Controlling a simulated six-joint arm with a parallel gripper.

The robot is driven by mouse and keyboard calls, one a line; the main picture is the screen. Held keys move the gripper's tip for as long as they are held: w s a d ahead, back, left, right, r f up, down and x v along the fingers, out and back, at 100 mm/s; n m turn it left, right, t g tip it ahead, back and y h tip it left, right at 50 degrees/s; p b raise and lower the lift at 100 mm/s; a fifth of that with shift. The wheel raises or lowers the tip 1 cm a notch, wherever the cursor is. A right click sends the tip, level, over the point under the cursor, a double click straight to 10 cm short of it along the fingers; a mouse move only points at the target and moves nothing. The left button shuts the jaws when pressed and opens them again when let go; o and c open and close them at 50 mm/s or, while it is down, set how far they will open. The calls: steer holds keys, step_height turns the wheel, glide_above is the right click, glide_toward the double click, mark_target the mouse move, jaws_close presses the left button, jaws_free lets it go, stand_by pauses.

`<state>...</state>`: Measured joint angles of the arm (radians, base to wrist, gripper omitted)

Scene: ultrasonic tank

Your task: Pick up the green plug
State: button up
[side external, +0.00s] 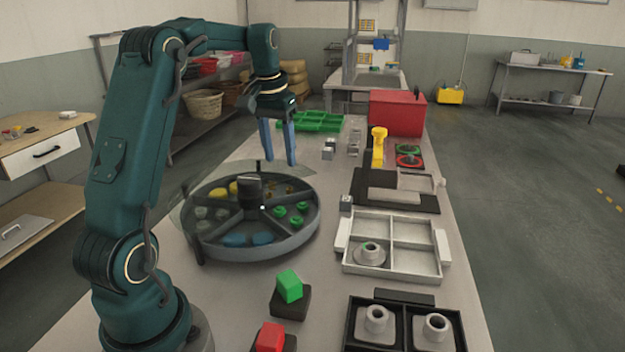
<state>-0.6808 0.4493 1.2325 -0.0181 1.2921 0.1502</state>
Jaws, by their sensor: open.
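Several small round green plugs (280,211) lie in the right compartment of a round grey divided tray (270,250). A larger green block (289,286) sits tilted on a dark base in front of the tray; I cannot tell which green piece is the plug named. My gripper (280,160) points down with its two blue fingers apart and empty. In the picture it is above the far right rim of the tray, apart from the green pieces.
The tray has a dark central hub (250,190) and a clear cover at left. Yellow and blue pieces fill other compartments. A red block (270,337) stands in front. A grey divided tray (392,225) and red box (397,112) stand right.

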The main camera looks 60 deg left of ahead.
step_height(320, 180, down, 2)
steer(key=s+a, duration=0.1)
steer(key=a, duration=0.1)
glide_above(279, 207)
steer(key=shift+n, duration=0.3)
steer(key=f, duration=0.5)
steer(key=shift+s+d+f, duration=0.1)
steer(key=shift+s+f, duration=0.15)
steer(key=shift+s, duration=0.15)
steer(key=shift+w+f, duration=0.2)
steer(key=shift+f, duration=1.4)
steer(key=shift+w+f, duration=0.15)
steer(key=shift+f, duration=1.4)
jaws_close()
